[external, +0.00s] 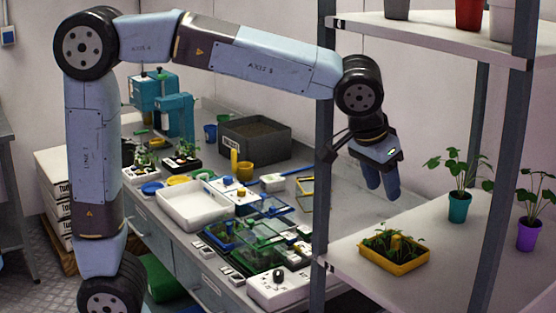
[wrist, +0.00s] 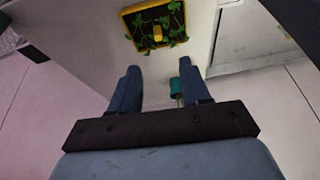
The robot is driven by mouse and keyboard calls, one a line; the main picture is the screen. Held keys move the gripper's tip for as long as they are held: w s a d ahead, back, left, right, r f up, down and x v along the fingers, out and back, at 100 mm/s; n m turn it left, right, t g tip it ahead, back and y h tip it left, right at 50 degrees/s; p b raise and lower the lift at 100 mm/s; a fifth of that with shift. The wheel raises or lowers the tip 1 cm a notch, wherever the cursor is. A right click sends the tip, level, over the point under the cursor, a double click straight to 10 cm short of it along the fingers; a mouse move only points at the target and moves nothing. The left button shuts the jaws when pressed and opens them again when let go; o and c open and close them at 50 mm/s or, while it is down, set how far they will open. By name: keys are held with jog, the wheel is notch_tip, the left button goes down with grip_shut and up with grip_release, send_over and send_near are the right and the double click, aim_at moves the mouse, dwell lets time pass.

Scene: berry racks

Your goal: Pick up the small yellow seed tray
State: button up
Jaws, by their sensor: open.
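The small yellow seed tray (external: 394,265) sits on the rack shelf in the external view, near the shelf's front left corner. It has dark soil, green seedlings and a small yellow piece standing in its middle. In the wrist view the tray (wrist: 128,10) shows at the top, beyond my fingertips. My gripper (external: 383,190) hangs above the shelf, higher than the tray and apart from it. In the wrist view my gripper (wrist: 158,70) has its two blue fingers apart with nothing between them.
A teal pot (external: 459,207) and a purple pot (external: 529,234) with plants stand on the same shelf, right of the tray. A rack post (external: 323,150) stands left of my gripper. An upper shelf (external: 430,35) hangs above. A cluttered bench (external: 345,205) lies to the left.

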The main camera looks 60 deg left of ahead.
send_over(396, 236)
jog(key=s, duration=0.2)
notch_tip(396, 236, down, 7)
jog(key=shift+w+f, duration=0.15)
jog(key=shift+f, duration=0.05)
jog(key=shift+s+x, duration=0.15)
jog(key=shift+x, duration=1.15)
jog(key=shift+s+x, duration=0.15)
jog(key=shift+x, duration=1.2)
jog(key=shift+f, duration=0.1)
jog(key=shift+c, duration=0.5)
grip_shut()
